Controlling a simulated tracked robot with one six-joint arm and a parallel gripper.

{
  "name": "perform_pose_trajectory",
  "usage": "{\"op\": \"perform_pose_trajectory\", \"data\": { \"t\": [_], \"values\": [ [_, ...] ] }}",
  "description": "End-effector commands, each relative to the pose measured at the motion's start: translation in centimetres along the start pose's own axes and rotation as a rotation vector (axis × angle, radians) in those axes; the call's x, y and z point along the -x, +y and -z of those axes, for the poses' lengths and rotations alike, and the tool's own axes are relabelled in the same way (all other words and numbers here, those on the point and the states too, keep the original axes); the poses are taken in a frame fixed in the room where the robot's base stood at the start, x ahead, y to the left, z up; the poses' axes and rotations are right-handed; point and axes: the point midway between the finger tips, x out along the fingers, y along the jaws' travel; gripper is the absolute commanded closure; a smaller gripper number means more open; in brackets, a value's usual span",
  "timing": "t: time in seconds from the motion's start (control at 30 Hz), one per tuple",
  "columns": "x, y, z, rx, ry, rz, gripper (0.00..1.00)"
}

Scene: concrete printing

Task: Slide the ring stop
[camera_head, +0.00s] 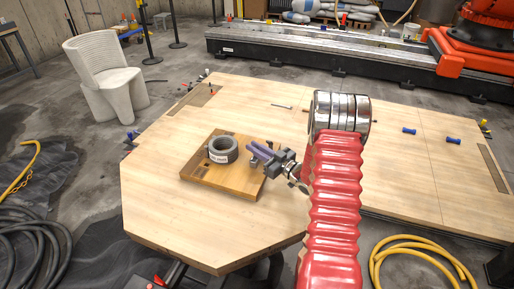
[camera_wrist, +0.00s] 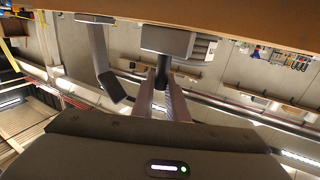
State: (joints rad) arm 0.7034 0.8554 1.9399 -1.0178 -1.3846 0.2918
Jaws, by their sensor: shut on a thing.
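A tan wooden board (camera_head: 210,193) lies on the wooden table, with a thick grey ring (camera_head: 223,150) with a white label on it. My gripper (camera_head: 260,152) reaches in from the right, over the board's right side and beside the ring. In the wrist view, my gripper (camera_wrist: 162,88) is shut on the dark stem of a grey block, which I take to be the ring stop (camera_wrist: 167,40). The block meets the brown wood at the top of the view. A bent grey bracket (camera_wrist: 102,62) is beside it, apart from the fingers. In the head view the fingers largely hide the stop.
The table (camera_head: 160,200) is mostly clear around the board. Blue-handled tools (camera_head: 409,131) lie at the right, and a thin rod (camera_head: 282,107) lies behind. A white chair (camera_head: 105,75) stands beyond the left edge. A yellow hose (camera_head: 410,240) lies on the floor at front right.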

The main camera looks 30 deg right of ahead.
Motion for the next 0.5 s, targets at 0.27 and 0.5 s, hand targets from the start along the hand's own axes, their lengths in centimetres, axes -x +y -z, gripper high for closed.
{"op": "perform_pose_trajectory", "data": {
  "t": [0.27, 0.5],
  "values": [
    [0.20, -0.29, -0.16, -0.004, -0.002, 0.009, 1.00],
    [0.16, -0.22, -0.16, -0.003, -0.002, 0.007, 0.79]
  ]
}}
